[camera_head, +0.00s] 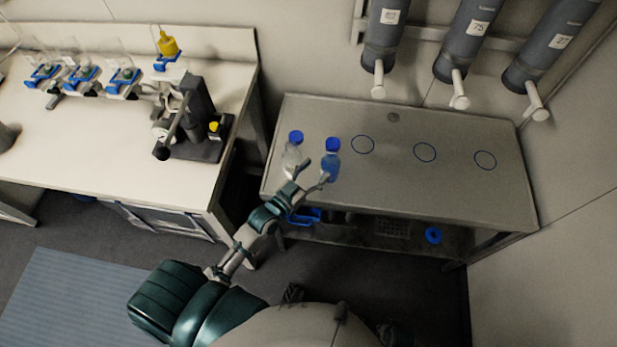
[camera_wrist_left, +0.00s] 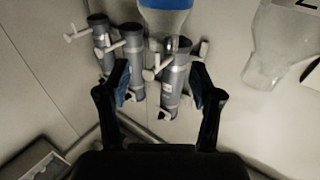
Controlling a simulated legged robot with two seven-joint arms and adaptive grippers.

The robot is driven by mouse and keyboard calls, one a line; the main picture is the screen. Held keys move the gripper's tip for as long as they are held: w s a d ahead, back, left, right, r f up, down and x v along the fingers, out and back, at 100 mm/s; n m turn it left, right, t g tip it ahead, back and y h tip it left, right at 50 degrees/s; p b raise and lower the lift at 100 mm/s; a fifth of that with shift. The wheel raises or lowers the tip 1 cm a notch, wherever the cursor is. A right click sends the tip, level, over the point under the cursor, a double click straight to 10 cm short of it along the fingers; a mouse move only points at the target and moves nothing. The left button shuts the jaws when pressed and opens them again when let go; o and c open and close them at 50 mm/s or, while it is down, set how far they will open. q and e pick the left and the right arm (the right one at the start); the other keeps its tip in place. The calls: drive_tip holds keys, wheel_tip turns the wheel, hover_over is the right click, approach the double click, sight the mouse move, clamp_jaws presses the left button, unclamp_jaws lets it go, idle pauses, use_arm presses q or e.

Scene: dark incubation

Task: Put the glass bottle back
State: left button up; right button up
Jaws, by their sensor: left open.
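A glass bottle with blue liquid and a blue cap (camera_head: 331,164) stands upright on the grey metal table (camera_head: 455,188), near its left end. A clear bottle with a blue cap (camera_head: 291,160) stands just left of it. My left gripper (camera_head: 314,171) is open, with its fingers at the near side of the blue-liquid bottle. In the left wrist view the open fingers (camera_wrist_left: 162,80) have nothing between them. The blue-liquid bottle (camera_wrist_left: 166,18) is at the top edge there, partly cut off, and the clear bottle (camera_wrist_left: 280,42) is at the right. My right gripper is not in view.
Three blue rings (camera_head: 425,153) mark the table right of the bottles. Three grey cylinders (camera_head: 468,40) with white spouts hang on the wall above. A white bench (camera_head: 90,140) with a stand (camera_head: 200,120) and several blue-based holders is at the left. A shelf is below the table.

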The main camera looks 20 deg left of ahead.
use_arm(q)
drive_tip(key=s+a+f+n+g+y, duration=0.1)
drive_tip(key=s+f+g+y, duration=0.1)
drive_tip(key=s+f+g, duration=0.5)
drive_tip(key=s+f+g+y, duration=0.2)
drive_tip(key=s+f+g, duration=0.15)
drive_tip(key=s, duration=0.75)
drive_tip(key=s+a+f+n+g+y, duration=0.1)
drive_tip(key=s+f+g, duration=0.4)
drive_tip(key=s, duration=0.4)
drive_tip(key=s+f+p, duration=0.1)
drive_tip(key=s+f, duration=0.1)
drive_tip(key=f, duration=1.1)
drive_tip(key=s+f+p, duration=0.1)
drive_tip(key=f, duration=1.2)
drive_tip(key=shift+s+f+m, duration=0.25)
drive_tip(key=shift+s+m, duration=0.1)
drive_tip(key=shift+m, duration=0.05)
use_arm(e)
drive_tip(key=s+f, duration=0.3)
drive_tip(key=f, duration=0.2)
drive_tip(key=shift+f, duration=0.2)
